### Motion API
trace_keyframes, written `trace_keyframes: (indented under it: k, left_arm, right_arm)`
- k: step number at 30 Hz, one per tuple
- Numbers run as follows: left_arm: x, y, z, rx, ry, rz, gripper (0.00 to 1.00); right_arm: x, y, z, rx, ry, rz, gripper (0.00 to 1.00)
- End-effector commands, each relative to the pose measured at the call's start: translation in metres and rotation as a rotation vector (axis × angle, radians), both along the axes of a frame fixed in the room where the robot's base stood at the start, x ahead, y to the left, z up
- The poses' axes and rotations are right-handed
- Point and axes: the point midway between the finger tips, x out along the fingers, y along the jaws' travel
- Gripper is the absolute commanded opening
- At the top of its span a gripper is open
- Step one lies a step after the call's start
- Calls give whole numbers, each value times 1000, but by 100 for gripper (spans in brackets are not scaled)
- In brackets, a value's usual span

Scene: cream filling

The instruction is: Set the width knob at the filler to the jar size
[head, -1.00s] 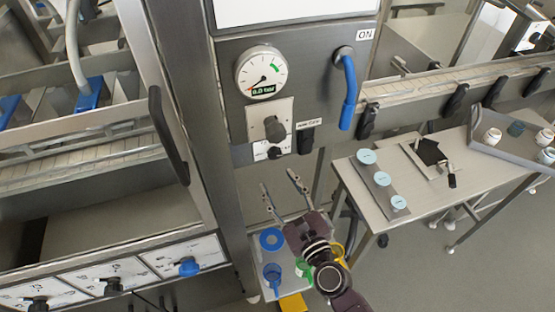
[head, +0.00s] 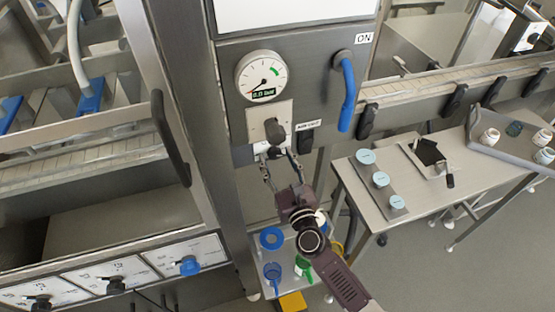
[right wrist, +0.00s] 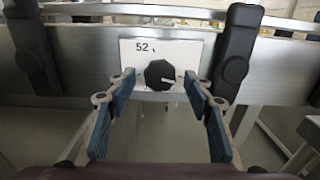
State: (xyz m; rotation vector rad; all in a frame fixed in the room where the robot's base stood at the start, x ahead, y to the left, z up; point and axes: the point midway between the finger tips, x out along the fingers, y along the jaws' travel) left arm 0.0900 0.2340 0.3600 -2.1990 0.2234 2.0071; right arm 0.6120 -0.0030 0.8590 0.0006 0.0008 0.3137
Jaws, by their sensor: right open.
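A black knob (right wrist: 160,75) with a white pointer mark sits on a white plate (right wrist: 190,50) marked 52 in the right wrist view. The pointer faces right. Other marks on the plate are hidden or too small to read. My left gripper is not in view.
A gauge (head: 261,77) and a blue ON lever (head: 347,92) are above on the cabinet. Black clamps (right wrist: 237,50) flank the plate. Jars (head: 490,137) stand on a tray at right. A low shelf below holds coloured rings and scoops.

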Motion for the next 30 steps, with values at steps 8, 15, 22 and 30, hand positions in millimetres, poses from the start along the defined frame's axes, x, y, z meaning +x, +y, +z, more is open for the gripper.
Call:
trace_keyframes:
  k: [8, 15, 22, 30]
  left_arm:
    - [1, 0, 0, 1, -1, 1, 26]
    - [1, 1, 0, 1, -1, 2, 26]
    - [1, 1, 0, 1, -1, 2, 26]
    - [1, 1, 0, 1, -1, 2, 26]
  right_arm:
    - [0, 0, 0, 0, 0, 0, 34]
    - [0, 0, 0, -1, 0, 0, 8]
    - [0, 0, 0, -13, -4, 0, 5]
    - [0, 0, 0, -119, -40, 0, 5]
